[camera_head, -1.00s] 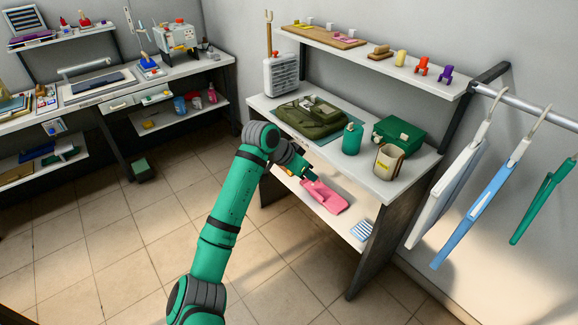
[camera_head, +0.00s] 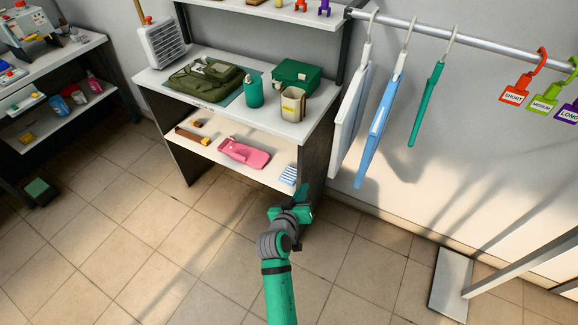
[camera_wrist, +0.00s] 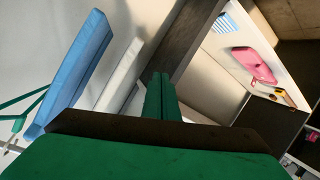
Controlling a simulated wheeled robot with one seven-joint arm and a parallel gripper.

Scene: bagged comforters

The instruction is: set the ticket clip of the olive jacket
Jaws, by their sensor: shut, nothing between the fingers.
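The olive jacket (camera_head: 206,79) lies folded on a teal mat on the table top, at its left half. No ticket clip can be made out on it at this size. On the rail at the right hang three tags, orange SHORT (camera_head: 515,95), lime MEDIUM (camera_head: 543,104) and purple LONG (camera_head: 569,113). My gripper (camera_head: 304,192) is in front of the table's right leg, below the table top and well away from the jacket. In the wrist view my gripper's green fingers (camera_wrist: 160,98) are together with nothing between them.
A teal bottle (camera_head: 253,91), cup (camera_head: 292,104) and green box (camera_head: 296,75) stand beside the jacket. A pink item (camera_head: 244,154) lies on the lower shelf. Floor in front is clear.

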